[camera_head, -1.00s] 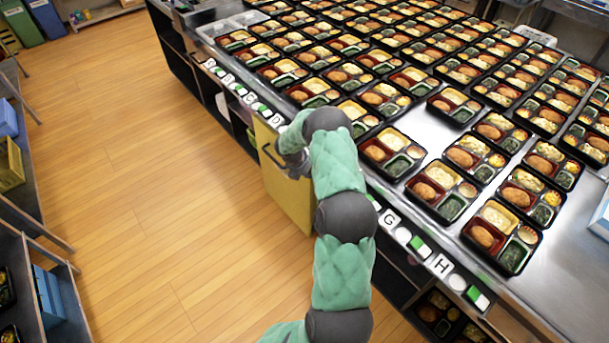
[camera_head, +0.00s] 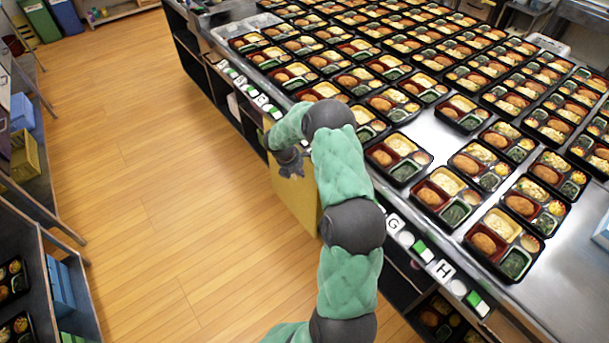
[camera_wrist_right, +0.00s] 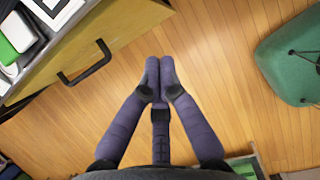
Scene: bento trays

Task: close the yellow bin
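The yellow bin (camera_head: 296,200) stands out from the front of the counter, below its edge. My right arm and gripper hide part of it in the head view. In the right wrist view its yellow front panel (camera_wrist_right: 125,38) is at the upper left, with a black bar handle (camera_wrist_right: 86,66) on it. My right gripper (camera_head: 290,166) is beside the bin's upper front. In the right wrist view the gripper's dark fingers (camera_wrist_right: 159,75) are together, with nothing seen between them, apart from the handle, over the floor. My left gripper is not in view.
The counter holds many filled bento trays (camera_head: 445,195) and has a row of letter labels (camera_head: 441,270) along its front edge. The wooden floor (camera_head: 150,190) left of the bin is clear. Shelves with a blue box (camera_head: 60,288) stand at the left.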

